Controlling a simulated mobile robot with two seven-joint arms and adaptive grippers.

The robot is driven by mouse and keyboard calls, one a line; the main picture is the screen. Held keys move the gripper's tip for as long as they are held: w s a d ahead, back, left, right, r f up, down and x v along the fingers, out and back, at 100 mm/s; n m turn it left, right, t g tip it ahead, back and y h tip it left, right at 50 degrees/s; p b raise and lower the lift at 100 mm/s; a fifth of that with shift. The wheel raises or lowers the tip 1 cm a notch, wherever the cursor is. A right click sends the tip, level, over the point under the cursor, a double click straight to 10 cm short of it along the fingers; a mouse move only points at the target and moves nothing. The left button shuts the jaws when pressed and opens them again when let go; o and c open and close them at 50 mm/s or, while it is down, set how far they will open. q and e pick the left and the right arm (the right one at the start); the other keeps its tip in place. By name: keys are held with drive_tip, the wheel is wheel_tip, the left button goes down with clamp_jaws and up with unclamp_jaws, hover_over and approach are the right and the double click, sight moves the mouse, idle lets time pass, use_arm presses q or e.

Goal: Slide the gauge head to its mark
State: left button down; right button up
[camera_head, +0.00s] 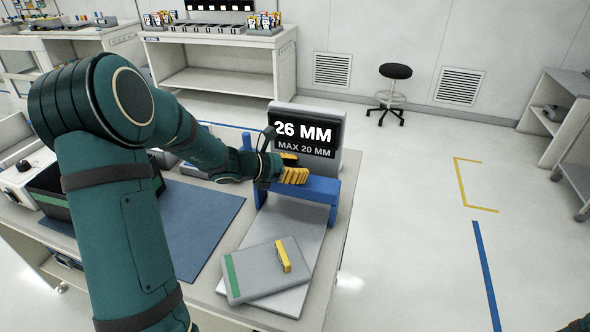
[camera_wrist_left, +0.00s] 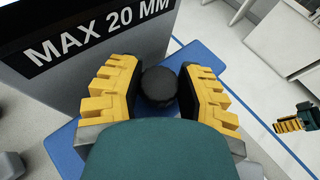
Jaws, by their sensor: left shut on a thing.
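The gauge has a grey panel whose black display (camera_head: 306,138) reads "26 MM" and "MAX 20 MM". A blue bridge (camera_head: 321,186) stands in front of the panel. My left gripper (camera_head: 285,170) is at this bridge, its yellow fingers hiding part of it. In the left wrist view, the fingers of my left gripper (camera_wrist_left: 160,95) are shut on the round black knob of the gauge head (camera_wrist_left: 159,86), one on each side. No separate mark for the head can be made out. My right gripper (camera_wrist_left: 292,125) shows small at the right of the wrist view; its finger gap is unclear.
A flat grey case (camera_head: 247,275) with a green stripe and a yellow piece (camera_head: 283,255) lies on the light base plate in front of the bridge. A blue mat (camera_head: 203,222) lies left of it.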

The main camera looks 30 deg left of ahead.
use_arm(q)
drive_tip(key=c, duration=0.6)
unclamp_jaws()
drive_tip(key=shift+w+r, duration=0.1)
drive_tip(key=shift+w, duration=0.05)
drive_tip(key=shift+o, duration=0.4)
drive_tip(key=shift+w, duration=0.15)
drive_tip(key=v, duration=1.2)
